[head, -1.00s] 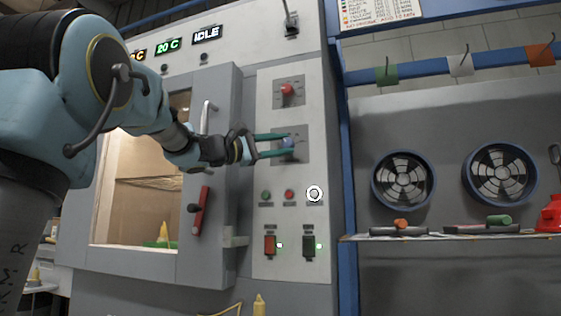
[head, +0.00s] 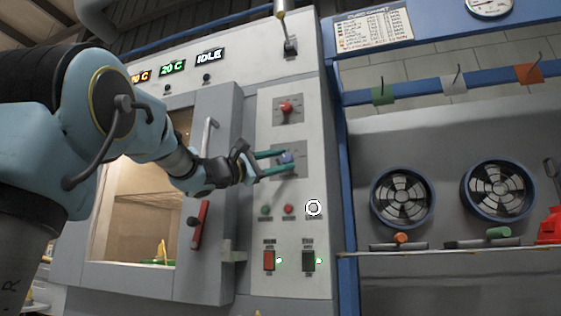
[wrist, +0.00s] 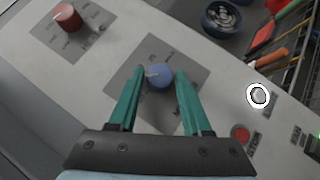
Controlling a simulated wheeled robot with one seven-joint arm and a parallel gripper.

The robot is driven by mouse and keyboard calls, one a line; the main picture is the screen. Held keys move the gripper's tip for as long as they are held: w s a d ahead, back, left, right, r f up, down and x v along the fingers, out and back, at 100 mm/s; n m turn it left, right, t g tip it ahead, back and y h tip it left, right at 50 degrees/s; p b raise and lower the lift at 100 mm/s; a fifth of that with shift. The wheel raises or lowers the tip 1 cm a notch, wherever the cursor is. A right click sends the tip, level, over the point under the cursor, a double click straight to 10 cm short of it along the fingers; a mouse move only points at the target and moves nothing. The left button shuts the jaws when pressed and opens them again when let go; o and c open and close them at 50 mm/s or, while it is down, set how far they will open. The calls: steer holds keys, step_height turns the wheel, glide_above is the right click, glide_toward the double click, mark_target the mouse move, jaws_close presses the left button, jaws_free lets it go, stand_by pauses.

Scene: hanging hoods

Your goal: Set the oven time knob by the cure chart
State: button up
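The blue knob (wrist: 161,76) sits on a grey dial plate (wrist: 128,72) on the oven's control panel. In the wrist view its pale pointer mark faces left. My gripper (wrist: 158,82) has its two green fingers apart, one on each side of the knob, with gaps visible between fingers and knob. In the head view my gripper (head: 277,162) reaches the same knob (head: 286,158) from the left.
A red knob (head: 286,107) is above the blue one. Below are green and red buttons (head: 288,209), a white round button (head: 313,208) and two rocker switches (head: 269,260). The oven door handle (head: 209,137) is close to my wrist. The display (head: 209,55) reads IDLE.

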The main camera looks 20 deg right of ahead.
steer(key=o, duration=0.3)
steer(key=v, duration=1.1)
stand_by(0.4)
